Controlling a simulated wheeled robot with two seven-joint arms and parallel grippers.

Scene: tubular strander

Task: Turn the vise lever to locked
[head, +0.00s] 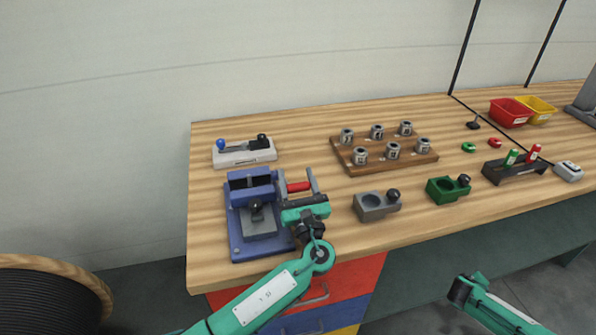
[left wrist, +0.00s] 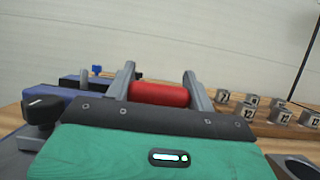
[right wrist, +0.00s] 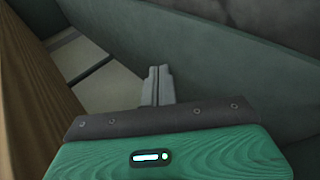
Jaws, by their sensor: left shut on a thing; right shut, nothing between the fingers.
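The blue vise (head: 232,220) stands on the left part of the wooden bench, with a black knob (head: 257,210) on its front part. A red cylindrical grip, which looks like the vise lever's handle (head: 298,187), lies at the vise's right side. My left gripper (head: 297,181) is shut on this red grip (left wrist: 158,94), one finger at each end. How the grip joins the vise is hidden. My right gripper (right wrist: 160,70) is shut and empty, low in front of the bench, away from the vise.
A white fixture (head: 245,158) with a blue knob stands behind the vise. Grey (head: 372,207) and green (head: 440,188) holders sit near the front. A cable reel (head: 60,275) stands at lower left.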

